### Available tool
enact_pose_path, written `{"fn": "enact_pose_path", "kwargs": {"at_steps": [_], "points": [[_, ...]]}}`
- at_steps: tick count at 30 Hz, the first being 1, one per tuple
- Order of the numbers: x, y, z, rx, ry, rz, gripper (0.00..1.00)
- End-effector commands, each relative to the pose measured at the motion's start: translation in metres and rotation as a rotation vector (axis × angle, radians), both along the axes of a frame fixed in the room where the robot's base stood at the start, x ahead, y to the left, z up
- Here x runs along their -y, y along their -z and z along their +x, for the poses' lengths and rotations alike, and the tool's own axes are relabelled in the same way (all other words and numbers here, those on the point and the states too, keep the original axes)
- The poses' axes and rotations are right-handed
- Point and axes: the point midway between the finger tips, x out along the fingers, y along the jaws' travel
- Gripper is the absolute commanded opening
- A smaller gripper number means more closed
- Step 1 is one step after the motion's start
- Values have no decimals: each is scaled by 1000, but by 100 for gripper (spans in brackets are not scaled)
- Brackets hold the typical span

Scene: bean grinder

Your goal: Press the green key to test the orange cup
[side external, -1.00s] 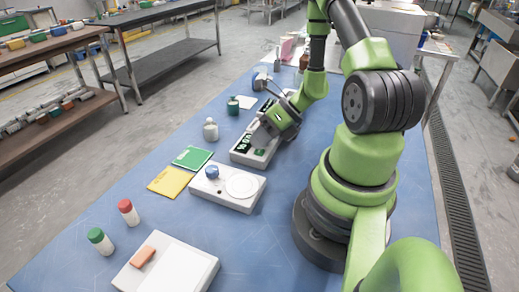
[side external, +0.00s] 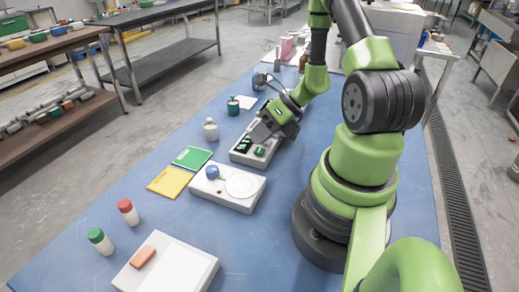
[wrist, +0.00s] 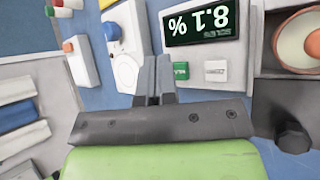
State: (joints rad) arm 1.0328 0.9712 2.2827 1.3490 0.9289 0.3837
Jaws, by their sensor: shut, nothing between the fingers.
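The tester is a pale box with a dark display (wrist: 200,20) that shows green digits, upside down in the wrist view, seeming to read 8.1 %. Below the display are the green key (wrist: 181,71) and a white key (wrist: 215,71). The green key also shows in the side view (side external: 259,151). A round cup with an orange rim (wrist: 285,45) sits in a grey recess beside the display, cut off by the frame edge. My gripper (wrist: 154,65) is shut and empty. Its fingertips appear beside the green key in the wrist view; their height above the tester is unclear.
A white device with a blue knob and round plate (side external: 240,203) stands in front of the tester. Green (side external: 192,157) and yellow cards (side external: 169,182), red-capped (side external: 128,212) and green-capped bottles (side external: 100,241) and a white jar (side external: 211,130) lie around.

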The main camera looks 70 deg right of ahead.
Motion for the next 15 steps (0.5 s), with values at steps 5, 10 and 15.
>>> {"fn": "enact_pose_path", "kwargs": {"at_steps": [5,10,15], "points": [[0,-1,0,0,0,0,0],[0,-3,0,1,0,-2,0],[1,-19,1,3,0,-5,0]]}}
